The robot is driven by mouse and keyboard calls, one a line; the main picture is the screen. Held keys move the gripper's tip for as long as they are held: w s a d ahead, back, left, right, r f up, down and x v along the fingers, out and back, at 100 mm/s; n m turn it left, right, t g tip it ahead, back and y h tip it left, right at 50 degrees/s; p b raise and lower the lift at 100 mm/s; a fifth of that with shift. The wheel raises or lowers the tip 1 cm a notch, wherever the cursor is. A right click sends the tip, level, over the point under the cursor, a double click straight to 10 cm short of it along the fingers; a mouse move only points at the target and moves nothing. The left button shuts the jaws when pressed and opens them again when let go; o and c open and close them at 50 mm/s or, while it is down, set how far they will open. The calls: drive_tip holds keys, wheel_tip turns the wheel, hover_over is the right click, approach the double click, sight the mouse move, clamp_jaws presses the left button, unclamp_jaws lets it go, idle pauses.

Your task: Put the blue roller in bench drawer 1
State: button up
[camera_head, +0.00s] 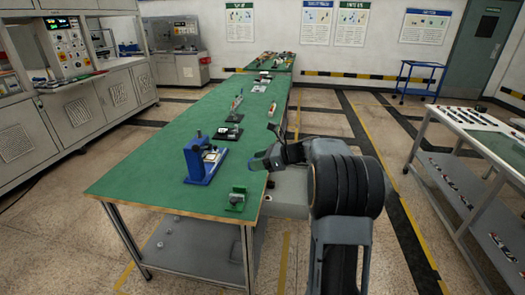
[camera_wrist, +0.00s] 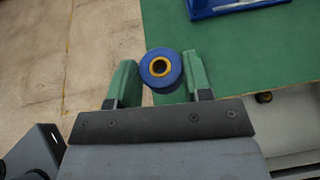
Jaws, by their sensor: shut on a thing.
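The blue roller (camera_wrist: 161,70), a short blue cylinder with a yellow ring around a dark bore, is held between the green fingers of my gripper (camera_wrist: 159,66) in the wrist view. In the head view my gripper (camera_head: 264,160) reaches over the right edge of the green-topped bench (camera_head: 160,180). The roller is hard to make out there. A pale grey box-like part (camera_head: 287,192) juts out at the bench's right side, partly behind my arm. It may be a drawer, but I cannot read a number or see inside it.
A white table (camera_head: 480,135) stands at the right. Striped floor lies between it and the bench. Machines line the left wall.

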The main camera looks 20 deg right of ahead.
drive_tip(key=s+a+f, duration=0.3)
drive_tip(key=f, duration=0.5)
drive_tip(key=s+a+f+b, duration=0.1)
drive_tip(key=s+a+f, duration=0.2)
drive_tip(key=f, duration=0.5)
drive_tip(key=s+a+f+b, duration=0.1)
drive_tip(key=s+a+f, duration=0.2)
drive_tip(key=f, duration=0.5)
drive_tip(key=shift+s+a+g, duration=0.15)
drive_tip(key=shift+a+g, duration=0.15)
drive_tip(key=shift+a, duration=0.1)
